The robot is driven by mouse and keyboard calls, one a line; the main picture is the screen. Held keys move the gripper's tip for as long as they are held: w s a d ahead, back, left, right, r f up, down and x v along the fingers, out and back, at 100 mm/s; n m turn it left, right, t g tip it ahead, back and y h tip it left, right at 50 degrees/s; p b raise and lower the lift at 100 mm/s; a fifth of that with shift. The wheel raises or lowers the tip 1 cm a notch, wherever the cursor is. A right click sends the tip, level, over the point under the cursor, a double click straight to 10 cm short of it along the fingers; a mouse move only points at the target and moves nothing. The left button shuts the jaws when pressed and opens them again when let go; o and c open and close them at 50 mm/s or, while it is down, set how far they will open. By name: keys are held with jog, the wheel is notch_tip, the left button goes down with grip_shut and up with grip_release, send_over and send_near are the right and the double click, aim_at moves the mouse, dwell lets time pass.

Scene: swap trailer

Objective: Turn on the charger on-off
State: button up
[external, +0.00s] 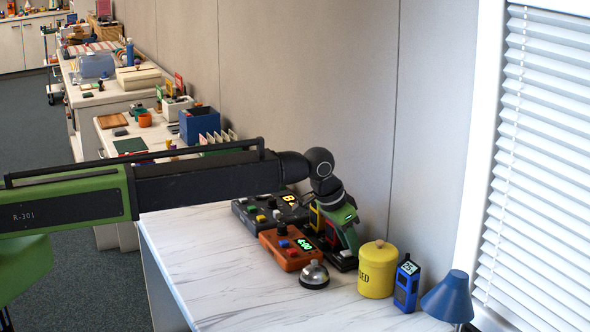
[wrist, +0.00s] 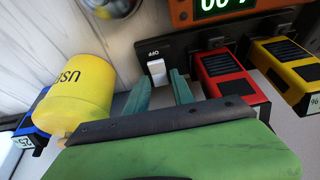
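The charger (wrist: 190,48) is a black bar that shows upside down in the wrist view, with a red battery pack (wrist: 228,78) and a yellow battery pack (wrist: 288,70) in its bays. A small white switch (wrist: 157,73) sits at its left end under a short white label. My gripper (wrist: 161,80) has its two teal fingers apart, with the switch seen between their tips; I cannot tell whether they touch it. In the external view my gripper (external: 348,245) points down over the near end of the charger (external: 343,263) and hides much of it.
An orange device (external: 290,250) with a green display and a silver bell (external: 314,276) stand left of the charger. A yellow canister (external: 377,270), a blue meter (external: 406,287) and a blue lamp-like cone (external: 448,298) stand right. The front of the marble table (external: 230,295) is clear.

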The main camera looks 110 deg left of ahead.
grip_shut()
jog(key=shift+w+a+r+g+h+p, duration=0.15)
jog(key=shift+w+a+g+h+p, duration=0.15)
jog(key=shift+g+h+p, duration=0.25)
jog(key=shift+w+a+g+h+p, duration=0.15)
jog(key=shift+g+h+p, duration=0.15)
jog(key=shift+g+h, duration=0.15)
jog(key=shift+f, duration=0.2)
jog(key=shift+d+h, duration=0.2)
jog(key=shift+h, duration=0.1)
jog(key=shift+o, duration=2)
grip_release()
